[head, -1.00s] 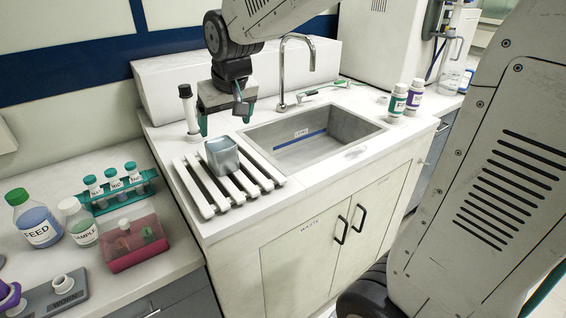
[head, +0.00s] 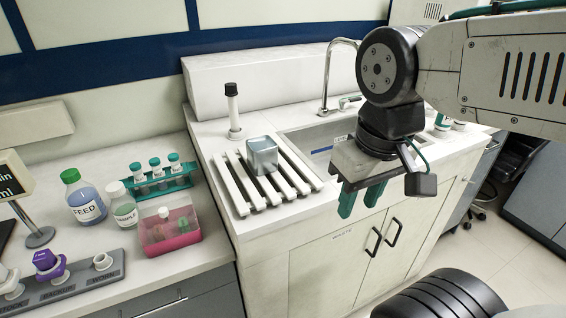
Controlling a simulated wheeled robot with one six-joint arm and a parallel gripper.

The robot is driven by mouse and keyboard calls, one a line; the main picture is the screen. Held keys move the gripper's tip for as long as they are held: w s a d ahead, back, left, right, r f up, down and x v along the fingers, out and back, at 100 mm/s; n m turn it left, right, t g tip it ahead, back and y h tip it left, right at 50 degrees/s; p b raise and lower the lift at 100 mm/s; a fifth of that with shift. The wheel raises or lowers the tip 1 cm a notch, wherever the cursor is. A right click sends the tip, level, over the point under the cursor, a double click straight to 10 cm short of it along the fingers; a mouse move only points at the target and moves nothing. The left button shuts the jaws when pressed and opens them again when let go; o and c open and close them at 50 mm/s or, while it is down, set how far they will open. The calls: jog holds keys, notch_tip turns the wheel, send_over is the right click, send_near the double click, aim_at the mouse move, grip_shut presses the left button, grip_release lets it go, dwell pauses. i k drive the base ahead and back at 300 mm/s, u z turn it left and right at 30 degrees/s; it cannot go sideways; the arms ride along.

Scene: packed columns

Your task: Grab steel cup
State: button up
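A small square-sided, blue-grey metallic cup (head: 263,156), the only thing in view that looks like a steel cup, stands upright on the white slatted drying rack (head: 241,190) left of the sink. My gripper (head: 360,202) hangs to the right of the cup, in front of the sink edge, with its green fingers pointing down. The fingers are apart with a gap between them and nothing in it. The gripper does not touch the cup.
A white stand with a black top (head: 232,112) rises behind the rack. The sink (head: 308,138) and faucet (head: 336,75) are right of it, partly behind my arm. Left are a FEED bottle (head: 84,197), a tube rack (head: 160,181) and a pink tray (head: 172,245).

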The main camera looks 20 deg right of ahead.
aim_at(262, 151)
jog(key=z, duration=2.85)
jog(key=k, duration=1.7)
jog(key=u, duration=2.25)
jog(key=i, duration=0.5)
jog(key=z, duration=0.05)
